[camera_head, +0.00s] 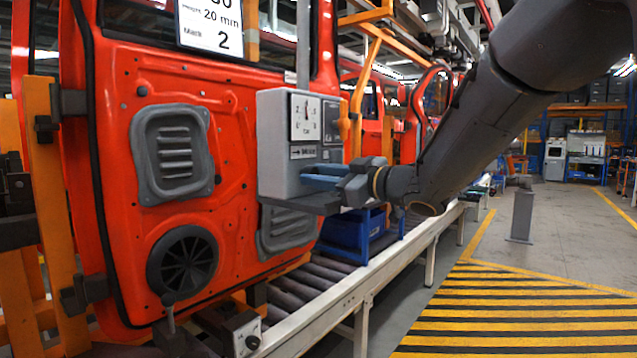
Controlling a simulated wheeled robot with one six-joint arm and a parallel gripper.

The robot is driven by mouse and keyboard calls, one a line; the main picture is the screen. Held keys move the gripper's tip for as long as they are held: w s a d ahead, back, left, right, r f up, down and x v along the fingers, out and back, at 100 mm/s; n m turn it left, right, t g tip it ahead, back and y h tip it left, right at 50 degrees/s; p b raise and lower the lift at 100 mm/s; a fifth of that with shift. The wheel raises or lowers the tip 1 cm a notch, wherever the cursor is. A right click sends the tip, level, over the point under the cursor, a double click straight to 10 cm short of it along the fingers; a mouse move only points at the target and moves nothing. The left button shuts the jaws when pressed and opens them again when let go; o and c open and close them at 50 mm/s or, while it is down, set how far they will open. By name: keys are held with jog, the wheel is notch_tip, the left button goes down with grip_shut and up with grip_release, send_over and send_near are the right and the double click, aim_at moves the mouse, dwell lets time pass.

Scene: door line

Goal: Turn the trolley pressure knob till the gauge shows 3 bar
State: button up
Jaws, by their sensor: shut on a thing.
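A grey control box (285,150) stands in front of the red door. Its white gauge (305,118) has a dark needle that looks near upright; the small scale figures are too blurred for a sure reading. My gripper (325,178) comes in from the right, at the lower part of the box's front, below the gauge and a small arrow label. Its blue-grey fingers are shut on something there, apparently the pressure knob. The knob itself is hidden by the fingers, so its angle cannot be told.
The red door (120,130) hangs at the left above a roller conveyor (310,290). A blue bin (350,232) sits below the box. A grey post (521,215) stands on the right. Striped floor (520,310) at the front right is clear.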

jog(key=shift+n+b, duration=1.1)
jog(key=shift+n, duration=0.5)
jog(key=o, duration=0.8)
jog(key=shift+c, duration=0.2)
jog(key=shift+d, duration=0.1)
jog(key=b+v, duration=0.1)
jog(key=v, duration=0.6)
jog(key=shift+s+d, duration=0.25)
